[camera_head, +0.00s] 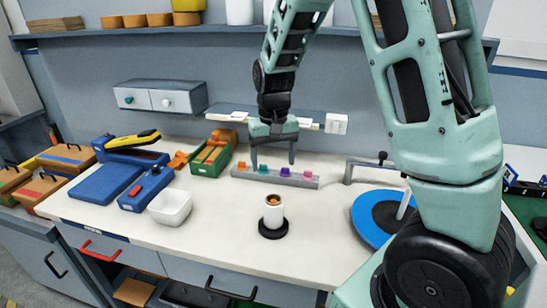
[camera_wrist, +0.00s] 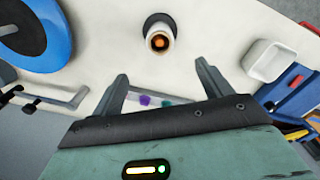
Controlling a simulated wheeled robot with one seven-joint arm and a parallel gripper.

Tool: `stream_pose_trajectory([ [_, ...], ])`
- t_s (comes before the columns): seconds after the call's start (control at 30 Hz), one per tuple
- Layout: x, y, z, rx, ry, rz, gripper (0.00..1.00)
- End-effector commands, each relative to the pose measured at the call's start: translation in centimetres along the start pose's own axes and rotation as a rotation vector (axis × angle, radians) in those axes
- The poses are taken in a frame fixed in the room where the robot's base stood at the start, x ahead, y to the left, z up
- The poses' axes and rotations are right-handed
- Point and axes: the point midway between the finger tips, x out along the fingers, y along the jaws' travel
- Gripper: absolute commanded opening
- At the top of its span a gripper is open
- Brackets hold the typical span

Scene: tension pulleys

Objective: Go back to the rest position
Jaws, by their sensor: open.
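My gripper (camera_head: 273,160) is open and empty. In the head view it hangs above the back of the white table, over a grey bar (camera_head: 304,182) with small coloured pieces on it. An orange piece (camera_head: 242,166), a pink piece (camera_head: 285,172) and a purple piece (camera_head: 308,175) show on the bar. In the wrist view the two fingers of my gripper (camera_wrist: 162,90) are spread wide with nothing between them. Part of the bar and its pieces is hidden behind the gripper there.
A white cup (camera_head: 274,212) stands on a black round base in front of the bar. A white bowl (camera_head: 170,207), blue boxes (camera_head: 105,183) and a green box (camera_head: 211,157) lie to the left. A blue disc (camera_head: 376,216) lies right. A shelf (camera_head: 200,34) runs above.

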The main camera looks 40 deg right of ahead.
Motion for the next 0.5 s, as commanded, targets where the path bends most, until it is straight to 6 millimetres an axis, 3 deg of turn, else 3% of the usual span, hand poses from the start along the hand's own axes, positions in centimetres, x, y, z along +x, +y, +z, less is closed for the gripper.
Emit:
stream_pose_trajectory([
  [0.5,-0.65,0.0,0.03,0.0,-0.001,0.0,0.78],
])
